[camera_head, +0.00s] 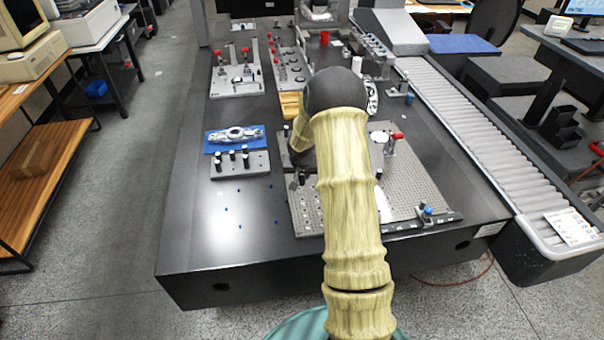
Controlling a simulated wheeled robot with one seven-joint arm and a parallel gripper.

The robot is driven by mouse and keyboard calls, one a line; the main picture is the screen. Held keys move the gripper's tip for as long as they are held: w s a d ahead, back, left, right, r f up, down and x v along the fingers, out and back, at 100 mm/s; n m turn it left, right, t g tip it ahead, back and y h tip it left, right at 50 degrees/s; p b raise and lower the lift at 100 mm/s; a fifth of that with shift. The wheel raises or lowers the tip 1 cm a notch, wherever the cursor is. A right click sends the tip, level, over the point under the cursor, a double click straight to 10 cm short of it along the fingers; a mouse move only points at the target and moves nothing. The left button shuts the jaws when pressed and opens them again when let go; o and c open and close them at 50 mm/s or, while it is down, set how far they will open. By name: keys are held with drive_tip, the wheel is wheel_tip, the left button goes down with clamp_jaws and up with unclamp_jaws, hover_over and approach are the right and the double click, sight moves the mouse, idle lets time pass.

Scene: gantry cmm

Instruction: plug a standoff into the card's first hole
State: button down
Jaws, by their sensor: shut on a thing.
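My gripper (297,181) is small in view, at the left of my arm and low over the left part of a perforated grey plate (415,190). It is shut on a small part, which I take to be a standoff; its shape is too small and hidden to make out. Nearer the front, a strip with light round spots (307,212) lies at the plate's left edge. I cannot tell for sure which piece is the card, or see its first hole. My arm hides the middle of the plate.
A grey block with black-topped pins (240,164) stands left, before a blue mat (234,139) with a metal part. Small blue pieces lie on the dark table (200,235). A roller conveyor (480,130) runs along the right.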

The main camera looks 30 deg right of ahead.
sight(302, 183)
drive_tip(key=shift+f+b, duration=2.2)
drive_tip(key=shift+f, duration=0.8)
drive_tip(key=shift+f+b, duration=0.95)
drive_tip(key=shift+b, duration=0.1)
drive_tip(key=c, duration=1.2)
unclamp_jaws()
drive_tip(key=shift+s+r, duration=0.1)
drive_tip(key=shift+r, duration=0.05)
drive_tip(key=p+v, duration=0.1)
drive_tip(key=v, duration=1.6)
